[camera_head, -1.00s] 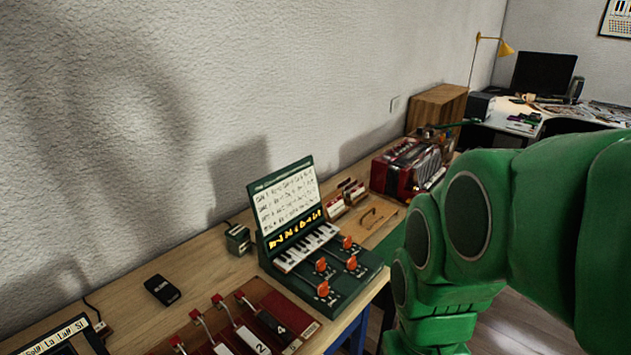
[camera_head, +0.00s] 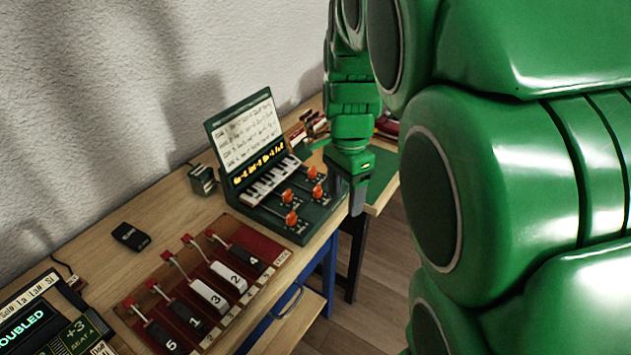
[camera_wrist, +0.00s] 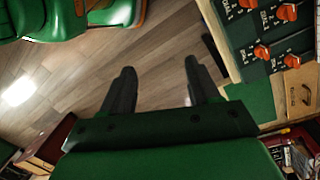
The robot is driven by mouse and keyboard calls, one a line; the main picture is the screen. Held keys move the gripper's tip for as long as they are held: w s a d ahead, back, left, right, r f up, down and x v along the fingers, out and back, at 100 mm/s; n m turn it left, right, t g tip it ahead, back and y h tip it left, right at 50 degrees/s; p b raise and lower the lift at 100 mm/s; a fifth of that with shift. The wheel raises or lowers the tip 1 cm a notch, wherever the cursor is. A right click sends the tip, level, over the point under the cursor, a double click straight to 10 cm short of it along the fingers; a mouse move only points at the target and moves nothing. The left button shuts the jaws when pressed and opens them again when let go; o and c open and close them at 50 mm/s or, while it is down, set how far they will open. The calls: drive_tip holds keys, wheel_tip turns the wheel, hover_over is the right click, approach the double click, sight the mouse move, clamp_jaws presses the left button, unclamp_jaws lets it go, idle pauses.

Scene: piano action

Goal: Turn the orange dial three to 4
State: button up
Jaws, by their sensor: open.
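Several orange dials sit on the front panel of a dark green keyboard console (camera_head: 300,225): a near one (camera_head: 291,219), a right one (camera_head: 317,192), a left one (camera_head: 287,197) and a far one (camera_head: 312,173). Which is dial three and its setting are too small to read. In the wrist view, orange dials (camera_wrist: 261,51) show at the upper right. My gripper (camera_head: 357,200) points down to the right of the console, past the table's front edge. In the wrist view its fingers (camera_wrist: 160,68) are apart, with only floor between them.
A red board with numbered levers (camera_head: 208,295) lies in front of the console. A small dark box (camera_head: 202,180) and a black device (camera_head: 130,237) are to its left. A green mat (camera_head: 380,178) lies behind my gripper. Open floor (camera_head: 385,270) is in front of the table.

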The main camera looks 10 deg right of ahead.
drive_tip(key=w+f+m, duration=0.4)
drive_tip(key=w+m, duration=0.4)
drive_tip(key=w, duration=0.5)
drive_tip(key=m+t, duration=0.1)
drive_tip(key=m, duration=0.4)
hover_over(317, 187)
wheel_tip(317, 187, down, 6)
drive_tip(key=shift+r, duration=0.25)
drive_tip(key=shift+f, duration=3.95)
drive_tip(key=c, duration=1)
drive_tip(key=shift+c, duration=0.2)
